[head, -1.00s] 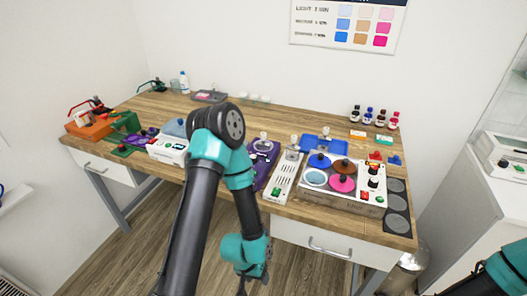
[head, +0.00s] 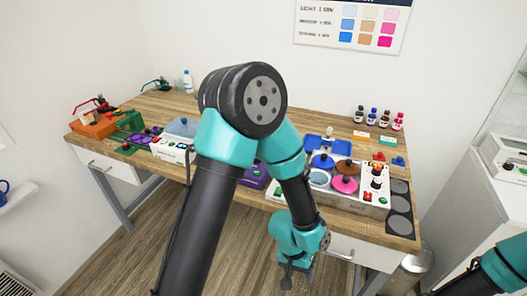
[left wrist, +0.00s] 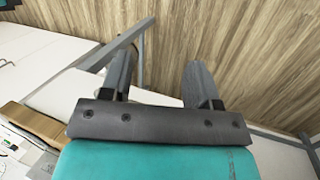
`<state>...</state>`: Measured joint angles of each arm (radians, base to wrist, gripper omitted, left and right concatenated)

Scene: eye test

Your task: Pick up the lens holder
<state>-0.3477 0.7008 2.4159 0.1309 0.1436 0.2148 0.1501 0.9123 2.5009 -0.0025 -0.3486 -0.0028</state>
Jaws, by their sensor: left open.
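I cannot tell for certain which thing is the lens holder. A white device (head: 376,190) with blue, brown, pink and pale round discs on top stands on the right of the wooden table. A blue tray (head: 312,143) lies behind it. My left gripper (head: 293,279) hangs in front of the table's front edge, below the tabletop and apart from these things. In the left wrist view its two fingers (left wrist: 160,70) are apart, with nothing between them and wooden floor behind. My left arm hides the middle of the table. Of my right arm only a part shows at lower right; its gripper is out of view.
Small bottles (head: 372,116) stand at the back right. An orange device (head: 95,124) and a green one stand on the left, and a purple thing (head: 252,178) is partly hidden by my arm. White drawers (head: 345,245) hang under the tabletop. A white cabinet (head: 465,215) is on the right.

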